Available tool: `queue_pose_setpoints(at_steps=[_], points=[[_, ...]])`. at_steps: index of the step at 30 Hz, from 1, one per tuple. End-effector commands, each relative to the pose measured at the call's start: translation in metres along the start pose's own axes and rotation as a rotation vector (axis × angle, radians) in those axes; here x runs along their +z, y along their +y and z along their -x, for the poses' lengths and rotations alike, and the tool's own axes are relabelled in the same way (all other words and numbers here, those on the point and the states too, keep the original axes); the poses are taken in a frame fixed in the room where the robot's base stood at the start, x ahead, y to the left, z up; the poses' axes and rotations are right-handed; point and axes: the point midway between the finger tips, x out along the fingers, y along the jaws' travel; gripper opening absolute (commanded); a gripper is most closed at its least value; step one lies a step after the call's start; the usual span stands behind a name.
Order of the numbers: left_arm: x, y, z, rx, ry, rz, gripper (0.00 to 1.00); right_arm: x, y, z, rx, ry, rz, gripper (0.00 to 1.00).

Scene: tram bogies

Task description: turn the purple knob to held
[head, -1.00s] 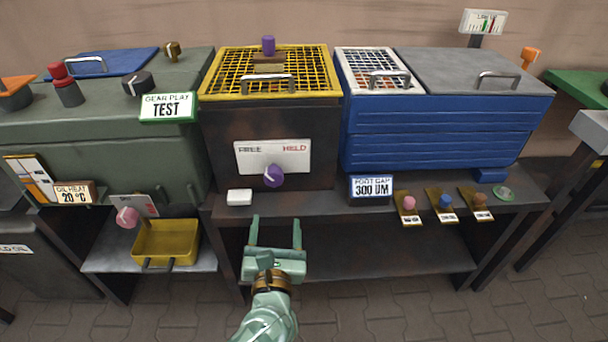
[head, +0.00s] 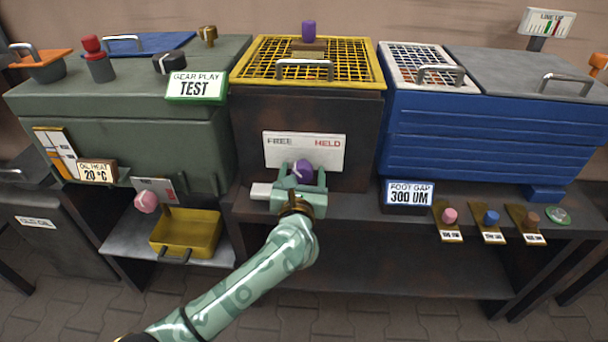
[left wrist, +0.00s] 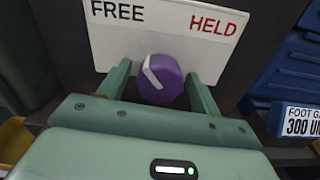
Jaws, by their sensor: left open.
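The purple knob (head: 302,170) sits at the lower middle of a white plate (head: 278,152) marked FREE on the left and HELD on the right. The plate is on the front of the dark box with the yellow grille. In the left wrist view the knob (left wrist: 161,80) has a white pointer line that slants up and left, toward FREE. My left gripper (head: 301,180) is open, with one finger on each side of the knob. The left wrist view shows its fingers (left wrist: 158,85) with gaps to the knob. My right gripper is not in view.
A white block (head: 261,191) lies on the shelf just left of my left gripper. The FOOT GAP sign (head: 409,194) stands to the right. The yellow grille (head: 350,65) is above. A pink knob (head: 146,202) and a yellow tray (head: 188,232) are at left.

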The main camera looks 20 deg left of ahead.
Motion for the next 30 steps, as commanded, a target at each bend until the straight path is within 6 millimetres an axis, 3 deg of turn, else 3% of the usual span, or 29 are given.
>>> queue_pose_setpoints(at_steps=[12, 17, 26, 30], points=[[0.001, 0.0, -0.007, 0.0, -0.001, -0.001, 0.64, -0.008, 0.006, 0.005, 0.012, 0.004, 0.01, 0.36], [0.001, 0.0, -0.007, 0.0, 0.0, 0.0, 0.2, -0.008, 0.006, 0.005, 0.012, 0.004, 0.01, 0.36], [0.002, 0.0, -0.006, 0.0, 0.0, -0.019, 0.19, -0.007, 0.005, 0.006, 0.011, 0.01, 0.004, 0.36], [0.003, 0.001, -0.006, 0.001, 0.0, -0.067, 0.19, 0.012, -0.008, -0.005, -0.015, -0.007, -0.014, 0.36]])
